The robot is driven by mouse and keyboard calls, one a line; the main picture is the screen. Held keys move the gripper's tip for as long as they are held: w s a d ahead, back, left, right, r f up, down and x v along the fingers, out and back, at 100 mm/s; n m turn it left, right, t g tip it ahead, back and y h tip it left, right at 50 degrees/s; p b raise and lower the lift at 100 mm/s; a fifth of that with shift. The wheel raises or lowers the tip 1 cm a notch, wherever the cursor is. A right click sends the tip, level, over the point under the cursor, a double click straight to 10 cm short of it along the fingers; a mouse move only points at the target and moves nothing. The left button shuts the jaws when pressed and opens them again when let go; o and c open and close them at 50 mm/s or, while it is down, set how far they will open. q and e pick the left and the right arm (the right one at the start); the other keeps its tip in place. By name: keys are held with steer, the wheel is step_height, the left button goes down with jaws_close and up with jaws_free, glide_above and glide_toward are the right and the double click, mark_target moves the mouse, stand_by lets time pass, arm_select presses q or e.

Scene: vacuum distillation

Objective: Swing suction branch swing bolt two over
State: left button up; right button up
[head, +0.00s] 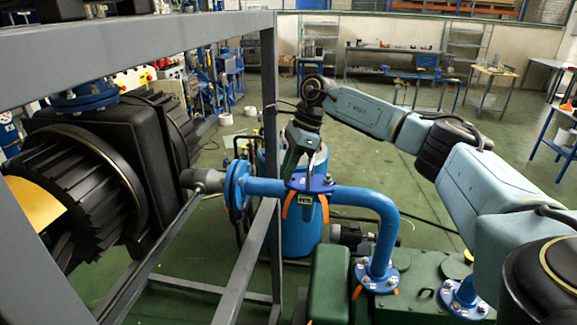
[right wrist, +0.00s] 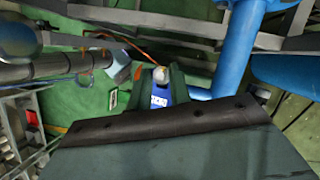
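The blue suction branch pipe (head: 352,198) runs across the head view, with a round blue flange (head: 237,186) at its left end. On the pipe is a blue collar with a small dark label (head: 305,200) and an orange strip hanging at each side. My right gripper (head: 309,178) points down just above this collar. In the right wrist view its two fingers (right wrist: 162,80) stand apart. A pale round knob (right wrist: 162,74) and a blue labelled part (right wrist: 160,97) show between them; contact is unclear. I cannot tell which part is swing bolt two. My left gripper is out of view.
A grey steel frame (head: 243,262) stands left of the collar, close to the flange. Behind it is a large black finned machine (head: 105,170). A blue vessel (head: 300,232) stands below the collar and green machinery (head: 425,285) is lower right.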

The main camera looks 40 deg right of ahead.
jaws_close()
steer(key=shift+d+f+b, duration=0.1)
steer(key=shift+b, duration=0.25)
steer(key=b, duration=0.1)
steer(key=s+t+b, duration=0.1)
steer(key=shift+d+f+y+b, duration=0.15)
steer(key=shift+d+y+b, duration=0.15)
steer(key=shift+y+b, duration=0.1)
steer(key=shift+t+b, duration=0.3)
steer(key=shift+b, duration=0.05)
steer(key=shift+r+y, duration=0.3)
steer(key=shift+d, duration=0.1)
steer(key=shift+o, duration=2.4)
jaws_free()
steer(key=shift+s, duration=0.1)
steer(key=shift+r, duration=0.1)
